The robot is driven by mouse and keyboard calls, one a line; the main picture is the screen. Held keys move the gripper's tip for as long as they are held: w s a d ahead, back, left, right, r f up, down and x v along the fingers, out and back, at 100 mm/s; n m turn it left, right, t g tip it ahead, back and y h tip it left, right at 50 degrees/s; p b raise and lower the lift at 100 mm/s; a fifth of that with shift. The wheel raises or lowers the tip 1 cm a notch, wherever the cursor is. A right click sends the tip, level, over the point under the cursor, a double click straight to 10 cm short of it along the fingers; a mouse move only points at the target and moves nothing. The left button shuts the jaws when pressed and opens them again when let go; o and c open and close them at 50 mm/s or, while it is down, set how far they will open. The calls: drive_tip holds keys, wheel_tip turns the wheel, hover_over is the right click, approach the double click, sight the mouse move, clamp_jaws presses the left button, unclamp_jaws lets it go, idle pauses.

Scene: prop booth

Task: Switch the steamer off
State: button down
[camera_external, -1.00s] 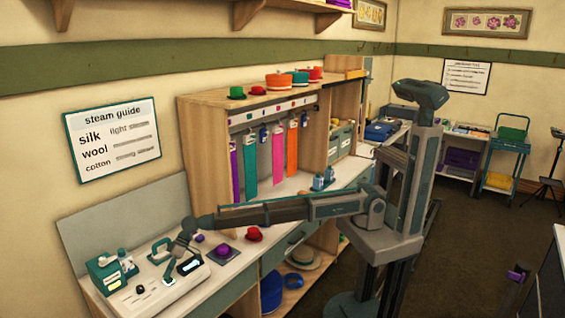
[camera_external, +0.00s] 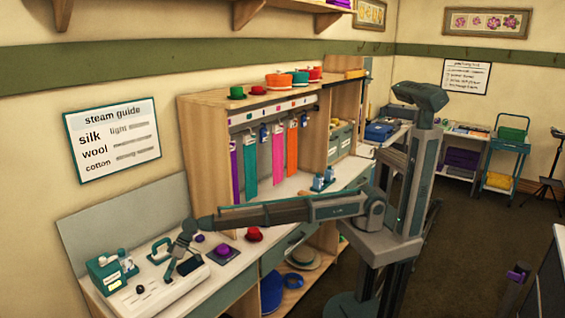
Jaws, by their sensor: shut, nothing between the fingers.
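The steamer stands at the left end of the counter. I take it to be the white console (camera_external: 160,297) with a teal and white unit (camera_external: 107,272) at its left end. A small dark knob (camera_external: 140,289) and a small pale yellow spot (camera_external: 153,285) show on the console top. A teal handle-shaped piece (camera_external: 160,250) is at its back. My gripper (camera_external: 169,279) points down over the console, just right of the yellow spot. It is shut and empty. I cannot tell whether its tips touch the console. It partly hides a dark box (camera_external: 189,265).
A purple hat on a dark pad (camera_external: 222,253) and a red hat (camera_external: 254,234) sit right of the console. A wooden cabinet with hanging ribbons (camera_external: 250,160) stands behind. A steam guide sign (camera_external: 113,139) hangs on the wall.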

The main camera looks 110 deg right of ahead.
drive_tip(key=shift+a+r, duration=0.1)
drive_tip(key=shift+r, duration=0.05)
drive_tip(key=shift+r+p, duration=0.85)
drive_tip(key=shift+r, duration=2.15)
